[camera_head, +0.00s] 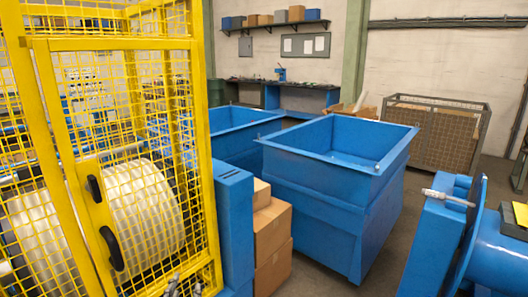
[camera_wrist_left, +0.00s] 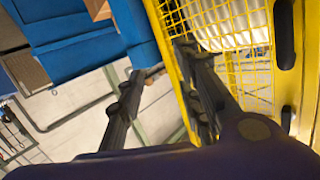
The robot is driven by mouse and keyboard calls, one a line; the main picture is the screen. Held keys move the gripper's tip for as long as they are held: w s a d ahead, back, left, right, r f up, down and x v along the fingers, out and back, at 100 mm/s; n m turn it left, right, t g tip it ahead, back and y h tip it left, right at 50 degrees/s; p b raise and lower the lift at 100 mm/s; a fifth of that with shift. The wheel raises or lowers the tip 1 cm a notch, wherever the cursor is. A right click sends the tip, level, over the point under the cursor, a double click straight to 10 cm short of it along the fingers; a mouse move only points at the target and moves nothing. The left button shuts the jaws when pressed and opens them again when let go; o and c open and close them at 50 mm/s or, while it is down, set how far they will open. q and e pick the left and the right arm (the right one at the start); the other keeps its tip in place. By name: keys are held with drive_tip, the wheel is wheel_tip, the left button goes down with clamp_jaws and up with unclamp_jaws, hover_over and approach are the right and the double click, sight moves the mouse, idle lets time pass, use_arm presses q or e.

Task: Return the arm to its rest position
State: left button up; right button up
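My left gripper (camera_head: 181,286) shows only at the bottom edge of the head view, low in front of the yellow mesh cage (camera_head: 205,220). A black door handle (camera_wrist_left: 285,35) of the cage is at the right of the wrist view. My right gripper is not in view.
The cage encloses a large white roll (camera_head: 145,205). Cardboard boxes (camera_head: 272,225) and blue bins (camera_head: 325,205) stand to the right of it. A blue machine (camera_head: 500,250) is at the right edge. Grey floor shows between bin and machine.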

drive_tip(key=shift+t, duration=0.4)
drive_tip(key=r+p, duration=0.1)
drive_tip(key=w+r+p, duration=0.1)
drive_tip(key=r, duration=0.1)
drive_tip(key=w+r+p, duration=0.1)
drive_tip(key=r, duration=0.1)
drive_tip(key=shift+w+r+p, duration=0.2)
drive_tip(key=shift+p, duration=0.15)
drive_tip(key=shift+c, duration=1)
use_arm(q)
drive_tip(key=s+f+g, duration=0.2)
drive_tip(key=s+f, duration=0.5)
drive_tip(key=s, duration=0.5)
drive_tip(key=s+f+g+h, duration=0.1)
drive_tip(key=s+f+g, duration=0.1)
drive_tip(key=s+f, duration=0.5)
drive_tip(key=s+f+g, duration=0.3)
drive_tip(key=s+f, duration=0.4)
drive_tip(key=s, duration=1.1)
drive_tip(key=shift+s+f+h, duration=0.2)
drive_tip(key=shift+f+h, duration=0.1)
drive_tip(key=shift+h, duration=0.1)
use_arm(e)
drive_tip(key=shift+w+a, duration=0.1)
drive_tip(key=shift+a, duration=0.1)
